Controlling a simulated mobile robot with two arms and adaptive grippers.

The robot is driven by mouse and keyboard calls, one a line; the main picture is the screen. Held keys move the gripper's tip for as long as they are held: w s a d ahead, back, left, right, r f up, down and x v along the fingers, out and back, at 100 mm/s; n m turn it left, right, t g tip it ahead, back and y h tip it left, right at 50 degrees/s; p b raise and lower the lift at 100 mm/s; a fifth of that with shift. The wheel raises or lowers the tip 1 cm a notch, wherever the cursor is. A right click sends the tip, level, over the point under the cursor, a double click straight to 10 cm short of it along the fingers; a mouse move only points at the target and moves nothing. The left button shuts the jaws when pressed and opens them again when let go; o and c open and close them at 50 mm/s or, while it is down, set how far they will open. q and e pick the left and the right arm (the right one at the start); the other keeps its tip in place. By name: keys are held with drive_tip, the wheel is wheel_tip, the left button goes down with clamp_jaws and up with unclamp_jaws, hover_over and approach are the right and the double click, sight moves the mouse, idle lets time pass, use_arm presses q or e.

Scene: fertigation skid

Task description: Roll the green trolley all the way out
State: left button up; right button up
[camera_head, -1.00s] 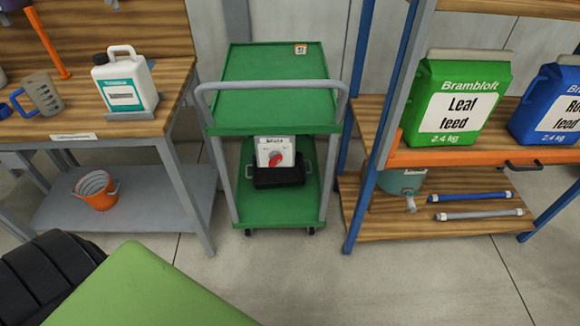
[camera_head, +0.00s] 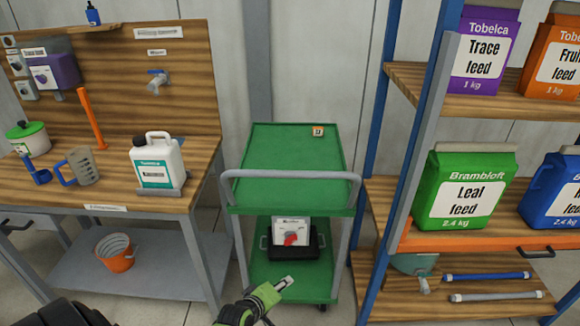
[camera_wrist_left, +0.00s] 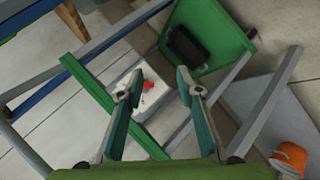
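The green trolley (camera_head: 290,152) stands between the workbench and the shelf rack, with its grey push handle (camera_head: 290,174) across the near end. My left gripper (camera_head: 276,300) is low in front of the trolley, below the handle. In the left wrist view my left gripper (camera_wrist_left: 160,76) is open, its fingers apart, with the white box (camera_wrist_left: 124,88) and green deck (camera_wrist_left: 208,22) beyond. I cannot tell whether it touches the trolley. My right gripper is not in view.
The workbench (camera_head: 205,150) stands close on the left, with an orange bucket (camera_head: 116,252) on its lower shelf. The rack's blue post (camera_head: 400,165) stands close on the right. Clear floor shows in front of the trolley.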

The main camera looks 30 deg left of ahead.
use_arm(q)
drive_tip(key=w+a+r+n+t+y+p, duration=0.1)
drive_tip(key=w+a+r+n+t, duration=0.1)
drive_tip(key=r, duration=0.7)
drive_tip(key=w+a+r+n+t+p, duration=0.1)
drive_tip(key=w+a+r+n, duration=0.1)
drive_tip(key=r, duration=0.7)
drive_tip(key=n+t+p, duration=0.1)
drive_tip(key=n+t, duration=0.1)
drive_tip(key=n, duration=0.1)
approach(288, 176)
drive_tip(key=shift+y, duration=0.3)
drive_tip(key=x, duration=0.5)
drive_tip(key=p+x, duration=0.1)
drive_tip(key=x, duration=0.5)
drive_tip(key=shift+w+d+f, duration=0.1)
drive_tip(key=shift+w+d, duration=0.05)
drive_tip(key=shift+d, duration=0.05)
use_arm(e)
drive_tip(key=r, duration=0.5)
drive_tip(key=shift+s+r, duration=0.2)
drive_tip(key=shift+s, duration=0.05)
use_arm(q)
clamp_jaws()
